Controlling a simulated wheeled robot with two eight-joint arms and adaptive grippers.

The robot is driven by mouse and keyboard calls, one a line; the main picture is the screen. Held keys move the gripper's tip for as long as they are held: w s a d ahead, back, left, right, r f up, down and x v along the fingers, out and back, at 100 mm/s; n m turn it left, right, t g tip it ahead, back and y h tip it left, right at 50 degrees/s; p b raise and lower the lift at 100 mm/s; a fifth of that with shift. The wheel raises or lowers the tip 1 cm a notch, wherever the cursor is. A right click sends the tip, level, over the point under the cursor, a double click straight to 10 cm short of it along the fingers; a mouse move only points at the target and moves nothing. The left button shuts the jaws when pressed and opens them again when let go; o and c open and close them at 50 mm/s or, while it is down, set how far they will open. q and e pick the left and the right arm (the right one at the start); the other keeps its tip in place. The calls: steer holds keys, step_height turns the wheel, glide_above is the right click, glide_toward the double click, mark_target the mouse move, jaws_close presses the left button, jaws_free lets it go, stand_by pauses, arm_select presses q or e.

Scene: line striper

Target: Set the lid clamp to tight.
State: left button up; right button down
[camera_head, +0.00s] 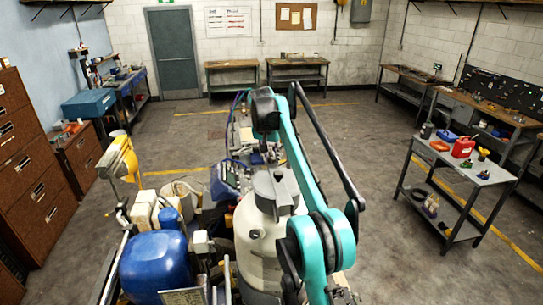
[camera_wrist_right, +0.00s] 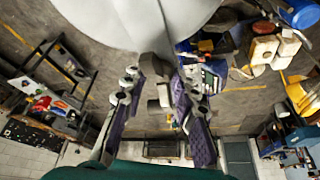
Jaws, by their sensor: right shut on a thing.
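The line striper's white tank (camera_head: 265,235) stands upright in the lower middle of the head view, with a grey lid and clamp (camera_head: 276,186) on top. My right arm reaches over the tank from the lower right. My right gripper (camera_head: 268,153) is at the far side of the lid, partly hidden by the arm. In the wrist view, its purple-padded fingers (camera_wrist_right: 160,78) are closed on a grey clamp handle (camera_wrist_right: 162,90), just beside the pale tank (camera_wrist_right: 140,20). The clamp's exact setting cannot be read. My left gripper is not in view.
A blue tank (camera_head: 155,265) and a yellow part (camera_head: 120,158) of the machine are at left. A grey cart (camera_head: 465,170) with a red can (camera_head: 463,148) stands at right. Brown cabinets (camera_head: 25,160) line the left edge. Open floor lies between the machine and the cart.

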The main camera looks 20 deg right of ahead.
steer(key=c, duration=1.2)
jaws_free()
steer(key=shift+a, duration=0.1)
steer(key=v, duration=0.7)
steer(key=shift+a+f, duration=0.1)
steer(key=shift+s+r, duration=0.1)
steer(key=shift+r, duration=0.15)
steer(key=shift+a, duration=0.1)
